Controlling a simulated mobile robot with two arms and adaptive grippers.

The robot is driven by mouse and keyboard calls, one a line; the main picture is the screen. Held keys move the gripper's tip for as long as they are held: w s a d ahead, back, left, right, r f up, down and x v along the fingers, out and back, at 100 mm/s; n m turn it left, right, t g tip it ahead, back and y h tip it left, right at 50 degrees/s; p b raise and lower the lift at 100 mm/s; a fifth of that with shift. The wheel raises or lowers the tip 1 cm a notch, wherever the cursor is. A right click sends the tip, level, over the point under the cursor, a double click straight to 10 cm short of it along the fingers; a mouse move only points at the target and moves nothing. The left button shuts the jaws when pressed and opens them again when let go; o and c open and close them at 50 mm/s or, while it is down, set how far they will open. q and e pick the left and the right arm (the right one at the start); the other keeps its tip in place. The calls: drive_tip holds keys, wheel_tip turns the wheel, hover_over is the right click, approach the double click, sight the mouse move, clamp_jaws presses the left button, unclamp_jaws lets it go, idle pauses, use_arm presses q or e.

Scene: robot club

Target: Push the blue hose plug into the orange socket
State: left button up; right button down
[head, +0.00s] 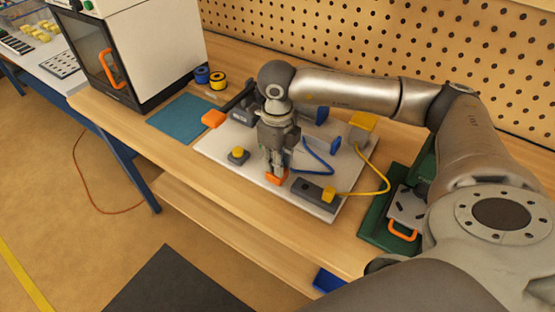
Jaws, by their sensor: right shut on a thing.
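My right gripper (277,168) points down over the white board on the bench and is shut on the blue hose plug, which the fingers mostly hide. The blue hose (318,168) loops from the gripper's right side toward a blue block (335,145). The orange socket (277,178) shows right at the fingertips, at the board's front part. I cannot tell how far the plug sits in it. My left gripper is out of view.
The white board (225,150) also bears a grey block with a yellow plug (328,194) and yellow hose, a yellow button (238,154) and an orange-ended lever (213,118). A green fixture (375,232) stands to the right. A blue mat (183,117) lies left.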

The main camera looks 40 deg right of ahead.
drive_tip(key=shift+f+b, duration=0.25)
drive_tip(key=shift+b, duration=0.1)
idle(0.3)
drive_tip(key=c, duration=1.5)
unclamp_jaws()
drive_tip(key=shift+r, duration=0.1)
drive_tip(key=shift+o, duration=0.2)
drive_tip(key=shift+r+p, duration=1.7)
drive_tip(key=shift+r, duration=1.05)
drive_tip(key=shift+o, duration=0.4)
